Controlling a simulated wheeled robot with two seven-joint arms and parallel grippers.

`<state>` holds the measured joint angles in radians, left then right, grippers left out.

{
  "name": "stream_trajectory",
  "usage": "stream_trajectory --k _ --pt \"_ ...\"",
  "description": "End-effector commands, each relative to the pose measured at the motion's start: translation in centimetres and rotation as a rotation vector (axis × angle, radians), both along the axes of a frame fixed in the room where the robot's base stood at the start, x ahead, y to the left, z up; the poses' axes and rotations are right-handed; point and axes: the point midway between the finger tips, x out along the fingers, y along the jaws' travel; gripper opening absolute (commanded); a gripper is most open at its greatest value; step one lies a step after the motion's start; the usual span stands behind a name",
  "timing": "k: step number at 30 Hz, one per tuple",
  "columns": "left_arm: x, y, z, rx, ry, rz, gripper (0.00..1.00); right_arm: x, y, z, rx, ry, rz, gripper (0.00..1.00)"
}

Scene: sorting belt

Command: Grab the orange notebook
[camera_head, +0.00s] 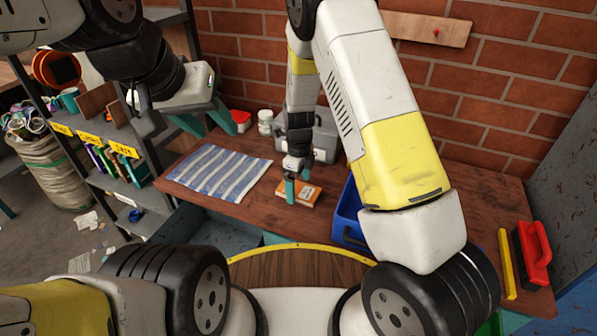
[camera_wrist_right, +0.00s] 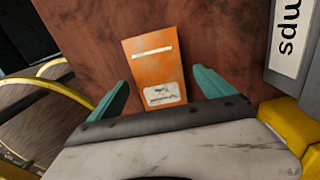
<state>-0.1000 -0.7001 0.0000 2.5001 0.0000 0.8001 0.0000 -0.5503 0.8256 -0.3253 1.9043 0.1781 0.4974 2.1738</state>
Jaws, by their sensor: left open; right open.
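The orange notebook (camera_head: 304,194) lies flat on the brown wooden table, near the middle of the head view. In the right wrist view the notebook (camera_wrist_right: 155,68) shows a white line and a white label, and lies between and beyond the two teal fingertips. My right gripper (camera_head: 293,186) is open above the notebook and covers part of it in the head view; it also shows in the right wrist view (camera_wrist_right: 160,88). I cannot tell the exact gap to the notebook. My left gripper (camera_head: 213,118) is open and empty, raised above the table's left side.
A striped cloth (camera_head: 220,173) lies left of the notebook. A grey case (camera_head: 322,135) stands behind it, and a blue bin (camera_head: 348,214) stands to its right, partly hidden by my right arm. A red brush (camera_head: 533,252) and yellow bar (camera_head: 507,263) lie at the far right.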

Motion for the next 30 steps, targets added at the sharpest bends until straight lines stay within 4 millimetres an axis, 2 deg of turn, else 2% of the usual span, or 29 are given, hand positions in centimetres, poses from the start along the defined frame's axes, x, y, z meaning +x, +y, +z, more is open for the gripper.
stream_trajectory --k 3,11,21,30 --pt "0.0 0.0 0.0 0.0 0.0 0.0 0.44 -0.02 0.06 -1.02 0.0 0.001 0.001 0.93" --pt "0.0 0.0 0.0 0.0 0.0 0.0 0.44 0.03 0.07 -1.14 0.001 -0.002 0.002 0.91" --pt "0.0 0.0 0.0 0.0 0.0 0.0 0.44 0.02 0.08 -1.11 0.001 -0.002 0.002 0.24" --pt "0.0 0.0 0.0 0.0 0.0 0.0 0.44 0.05 0.1 -0.91 0.001 -0.002 0.002 0.22"
